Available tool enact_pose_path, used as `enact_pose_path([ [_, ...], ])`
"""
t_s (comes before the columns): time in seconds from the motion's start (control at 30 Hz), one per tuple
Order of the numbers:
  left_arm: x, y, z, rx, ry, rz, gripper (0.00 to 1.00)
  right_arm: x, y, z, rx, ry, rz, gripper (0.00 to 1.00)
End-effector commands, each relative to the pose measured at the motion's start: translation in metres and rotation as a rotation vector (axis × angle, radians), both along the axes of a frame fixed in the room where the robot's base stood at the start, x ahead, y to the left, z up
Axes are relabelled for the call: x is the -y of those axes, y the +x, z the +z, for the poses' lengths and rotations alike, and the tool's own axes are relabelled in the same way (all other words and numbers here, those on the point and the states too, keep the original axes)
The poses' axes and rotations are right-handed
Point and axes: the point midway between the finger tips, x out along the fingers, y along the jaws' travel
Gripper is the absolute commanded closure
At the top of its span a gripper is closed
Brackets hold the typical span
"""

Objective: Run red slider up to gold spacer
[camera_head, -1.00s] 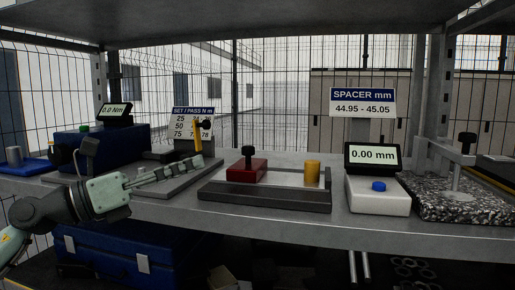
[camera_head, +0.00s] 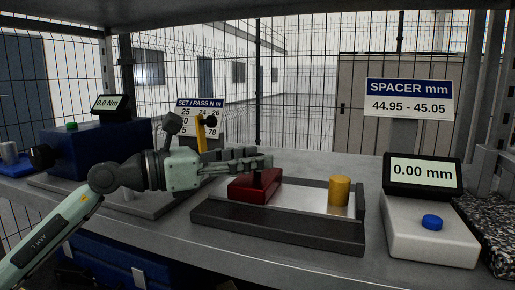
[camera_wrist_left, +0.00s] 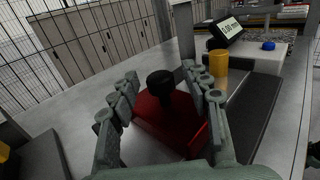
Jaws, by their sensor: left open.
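The red slider (camera_head: 250,190) sits at the left part of a dark fixture (camera_head: 280,228) with a pale flat bed. A black knob (camera_wrist_left: 160,82) stands up from it. The gold spacer (camera_head: 339,191) is an upright cylinder at the right end of the bed, with a clear gap between it and the slider. My left gripper (camera_head: 263,162) is open at the slider, its fingers partly hiding the knob in the head view. In the left wrist view the slider (camera_wrist_left: 170,125) and knob lie between the spread fingers, and the spacer (camera_wrist_left: 218,64) stands beyond. My right gripper does not show.
A white gauge with a display (camera_head: 423,173) reading 0.00 mm and a blue button stands right of the fixture. A speckled stone block (camera_head: 490,225) is at the far right. A blue torque tester (camera_head: 95,150) stands at left. A spacer sign hangs behind.

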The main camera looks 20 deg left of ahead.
Motion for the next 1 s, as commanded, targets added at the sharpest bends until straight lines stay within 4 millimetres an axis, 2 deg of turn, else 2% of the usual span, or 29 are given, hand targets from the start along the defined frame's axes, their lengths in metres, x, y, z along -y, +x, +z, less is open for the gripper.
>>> enact_pose_path([
  [0.2, 0.011, 0.01, 0.0, 0.0, 0.0, -0.001, 0.52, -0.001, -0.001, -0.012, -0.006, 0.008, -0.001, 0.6],
  [0.43, 0.011, 0.01, -0.001, -0.001, 0.001, -0.001, 0.52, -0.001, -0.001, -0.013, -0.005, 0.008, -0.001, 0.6],
  [0.8, 0.011, 0.01, -0.001, -0.001, 0.001, 0.0, 0.97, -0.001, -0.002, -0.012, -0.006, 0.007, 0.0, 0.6],
  [1.0, 0.009, 0.01, -0.002, -0.001, 0.001, 0.0, 0.98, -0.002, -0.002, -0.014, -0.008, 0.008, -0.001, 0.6],
])
